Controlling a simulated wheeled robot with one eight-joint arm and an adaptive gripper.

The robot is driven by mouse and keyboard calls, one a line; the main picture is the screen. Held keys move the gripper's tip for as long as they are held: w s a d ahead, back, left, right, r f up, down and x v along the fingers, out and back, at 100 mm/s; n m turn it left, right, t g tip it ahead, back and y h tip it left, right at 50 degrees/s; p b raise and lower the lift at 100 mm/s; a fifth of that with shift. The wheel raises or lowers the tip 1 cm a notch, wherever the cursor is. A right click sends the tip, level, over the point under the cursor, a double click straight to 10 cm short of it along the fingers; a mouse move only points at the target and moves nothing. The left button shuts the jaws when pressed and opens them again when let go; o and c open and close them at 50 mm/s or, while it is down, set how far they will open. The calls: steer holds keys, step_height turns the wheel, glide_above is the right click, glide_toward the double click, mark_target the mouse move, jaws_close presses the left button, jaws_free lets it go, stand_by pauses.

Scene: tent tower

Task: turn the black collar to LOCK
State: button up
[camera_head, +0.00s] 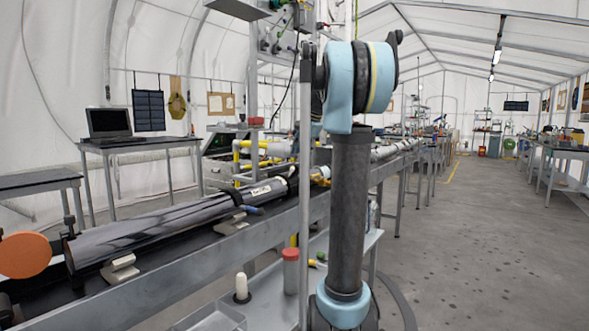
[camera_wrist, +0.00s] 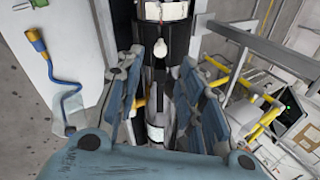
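The black collar (camera_wrist: 178,38) shows in the upper middle of the wrist view, on a tube with a white label (camera_wrist: 165,11) above it. A small white knob (camera_wrist: 160,48) sits on the collar's near side. My gripper (camera_wrist: 162,68) is open, with one blue-grey finger on each side of the tube line. I cannot tell whether either finger touches the collar. A paler metal section (camera_wrist: 157,112) of the tube shows between the fingers. In the head view, the long dark tube (camera_head: 165,228) lies on the bench, and my arm hides the gripper.
In the wrist view, a blue cable with a yellow plug (camera_wrist: 60,85) lies at left, and yellow-jointed rails (camera_wrist: 240,85) stand at right. In the head view, a red-lidded jar (camera_head: 291,270) and a white cylinder (camera_head: 242,287) stand on a lower shelf. Open floor (camera_head: 480,240) lies right.

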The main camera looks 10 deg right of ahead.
mark_target(294, 168)
steer(key=shift+x, duration=3.6)
jaws_close()
